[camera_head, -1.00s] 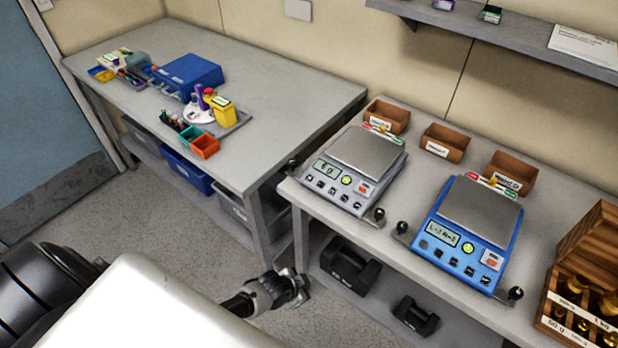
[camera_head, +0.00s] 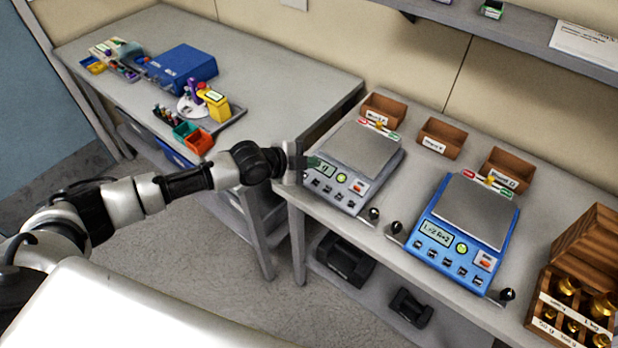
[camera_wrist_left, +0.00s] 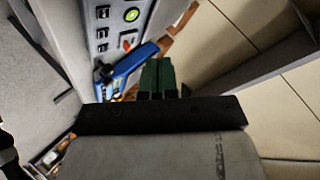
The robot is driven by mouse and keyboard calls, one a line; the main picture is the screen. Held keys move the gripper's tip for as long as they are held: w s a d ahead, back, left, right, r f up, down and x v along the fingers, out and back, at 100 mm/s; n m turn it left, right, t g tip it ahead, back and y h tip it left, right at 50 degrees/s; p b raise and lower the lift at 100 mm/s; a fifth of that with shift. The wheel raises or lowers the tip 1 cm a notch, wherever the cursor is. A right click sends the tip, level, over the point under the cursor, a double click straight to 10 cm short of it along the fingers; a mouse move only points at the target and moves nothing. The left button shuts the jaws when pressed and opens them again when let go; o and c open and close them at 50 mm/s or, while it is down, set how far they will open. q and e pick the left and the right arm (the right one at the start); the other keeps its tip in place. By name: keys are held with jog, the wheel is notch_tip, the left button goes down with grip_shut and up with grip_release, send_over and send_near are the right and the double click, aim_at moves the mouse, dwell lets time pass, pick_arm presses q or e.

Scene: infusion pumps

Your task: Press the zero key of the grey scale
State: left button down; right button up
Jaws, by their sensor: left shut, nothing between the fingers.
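The grey scale (camera_head: 365,145) stands on the near bench, with a metal pan on top and a sloped front panel. The panel carries a display, a row of small dark keys (camera_head: 326,189), a round green-yellow key and an orange-red key (camera_head: 358,187). In the left wrist view its panel (camera_wrist_left: 115,42) shows at the upper left. My left gripper (camera_head: 312,162) is beside the scale's front left corner and overlaps the display's left part in the head view. Its green fingers (camera_wrist_left: 157,76) are closed together and empty. Contact with the scale cannot be told. My right gripper is out of view.
A similar blue scale (camera_head: 474,212) stands to the right, with black knobs (camera_head: 395,228) near the bench edge. Wooden bins (camera_head: 441,138) line the back. A wooden weight box (camera_head: 590,250) is at far right. A shelf (camera_head: 540,40) hangs above.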

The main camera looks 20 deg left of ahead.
pick_arm(q)
jog(key=shift+a+r, duration=0.15)
jog(key=shift+r, duration=0.15)
jog(key=shift+f, duration=0.15)
jog(key=b, duration=0.8)
send_over(313, 188)
notch_tip(313, 188, down, 8)
jog(key=shift+s+r, duration=0.1)
jog(key=shift+r, duration=0.15)
jog(key=shift+f, duration=0.4)
jog(key=shift+b, duration=0.35)
dwell(0.7)
jog(key=shift+w+f+b, duration=0.25)
jog(key=shift+f+b, duration=0.15)
jog(key=shift+b, duration=0.1)
